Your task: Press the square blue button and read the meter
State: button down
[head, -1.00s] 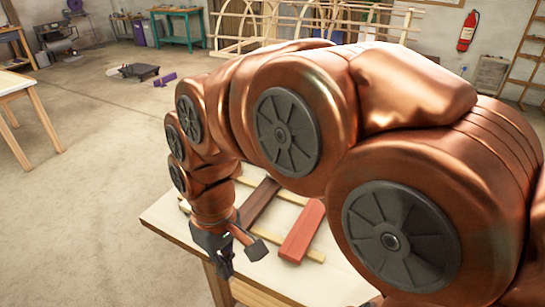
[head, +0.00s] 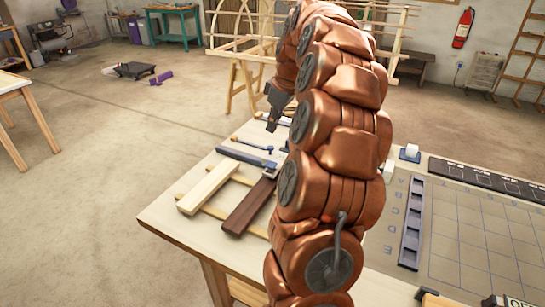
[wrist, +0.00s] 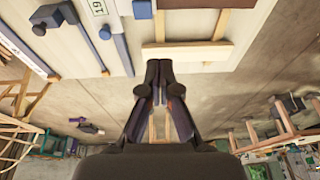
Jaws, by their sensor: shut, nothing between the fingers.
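My gripper (head: 272,122) is shut and empty, held above the far left part of the table in the head view. Its dark fingers also show closed together in the wrist view (wrist: 158,75). I cannot make out a square blue button or a meter with certainty. A small blue block with a white top (head: 410,153) stands at the table's back, right of my arm. My arm hides the middle of the table.
On the worktable (head: 170,212) lie a pale lath (head: 208,187) and a dark brown lath (head: 250,205). Blue-handled tools (head: 250,157) lie behind them. A grey gridded board (head: 480,235) and a narrow slotted tray (head: 412,225) lie to the right.

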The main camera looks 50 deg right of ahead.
jog(key=d, duration=0.3)
jog(key=shift+s, duration=0.25)
jog(key=shift+f, duration=0.1)
jog(key=p, duration=0.5)
send_near(270, 163)
jog(key=x, duration=0.6)
jog(key=shift+a, duration=0.15)
jog(key=shift+f, duration=0.4)
jog(key=shift+f+b, duration=0.1)
jog(key=shift+b, duration=0.2)
